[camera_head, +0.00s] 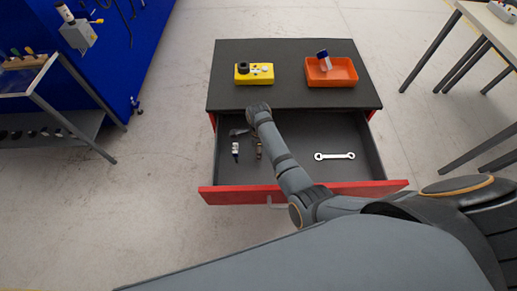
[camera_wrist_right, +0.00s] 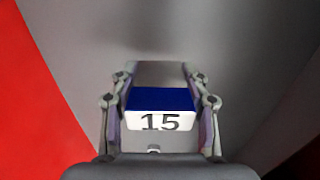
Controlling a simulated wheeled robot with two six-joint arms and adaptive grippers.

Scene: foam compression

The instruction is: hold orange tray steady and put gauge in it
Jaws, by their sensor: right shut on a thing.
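The orange tray (camera_head: 343,81) sits on the right of the dark cabinet top in the head view. A blue and white block (camera_head: 323,60) stands tilted in it. My right gripper (camera_head: 240,132) is down in the open drawer, at its left part. In the right wrist view, the right gripper (camera_wrist_right: 160,110) is shut on a blue and white block marked 15 (camera_wrist_right: 160,121), which looks like the gauge. In the head view, I cannot make out the held block clearly. My left gripper is not in view, and nothing is seen holding the tray.
The red-fronted drawer (camera_head: 330,188) is pulled out. It holds a wrench (camera_head: 334,156), a small white and dark item (camera_head: 235,149) and a brownish item (camera_head: 259,151). A yellow device (camera_head: 254,74) stands on the top, left of the tray. The top between them is clear.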

